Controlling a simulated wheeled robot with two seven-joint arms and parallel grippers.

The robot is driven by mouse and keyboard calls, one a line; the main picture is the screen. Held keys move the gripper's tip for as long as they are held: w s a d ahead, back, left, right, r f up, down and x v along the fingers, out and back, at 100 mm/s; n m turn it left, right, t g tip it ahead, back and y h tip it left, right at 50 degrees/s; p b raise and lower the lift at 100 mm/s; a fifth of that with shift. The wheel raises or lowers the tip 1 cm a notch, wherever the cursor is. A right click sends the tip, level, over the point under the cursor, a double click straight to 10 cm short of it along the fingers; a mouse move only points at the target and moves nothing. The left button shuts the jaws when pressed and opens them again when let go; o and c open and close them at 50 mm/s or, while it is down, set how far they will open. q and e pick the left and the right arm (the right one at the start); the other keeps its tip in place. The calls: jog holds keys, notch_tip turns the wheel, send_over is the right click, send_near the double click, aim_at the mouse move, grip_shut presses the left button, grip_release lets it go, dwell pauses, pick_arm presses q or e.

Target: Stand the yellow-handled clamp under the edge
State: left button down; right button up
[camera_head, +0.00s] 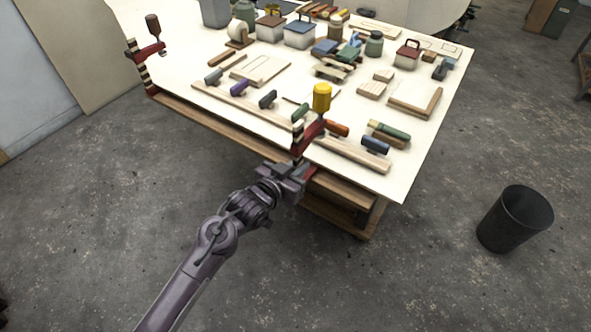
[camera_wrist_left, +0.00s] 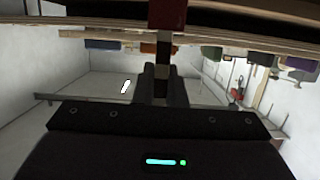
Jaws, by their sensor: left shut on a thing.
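The yellow-handled clamp stands upright at the near edge of the plywood table, its yellow handle (camera_head: 321,97) on top and its red arm (camera_head: 311,134) just below. My left gripper (camera_head: 297,170) is shut on the clamp's lower part, below the table top's level. In the left wrist view, a red part of the clamp (camera_wrist_left: 167,14) shows at the top, with its bar running down to my left gripper's dark fingers (camera_wrist_left: 156,85). I cannot tell whether the clamp's lower jaw touches the underside of the edge. My right gripper is not in view.
A brown-handled clamp (camera_head: 152,26) stands at the table's left edge. Long strips with coloured-handled tools (camera_head: 337,128) lie near the front edge, close to the yellow-handled clamp. A lower shelf (camera_head: 341,190) shows under the top. A black bin (camera_head: 515,218) stands right on open floor.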

pick_arm(q)
jog(key=shift+w+d+r, duration=0.15)
jog(key=shift+w+d, duration=0.05)
jog(key=shift+w, duration=0.05)
dwell(0.3)
jog(key=shift+w+d+b, duration=0.55)
jog(key=shift+w+d, duration=0.2)
jog(key=shift+w, duration=0.25)
jog(key=shift+w+d+b, duration=0.55)
jog(key=shift+w+d, duration=0.15)
jog(key=shift+w, duration=0.3)
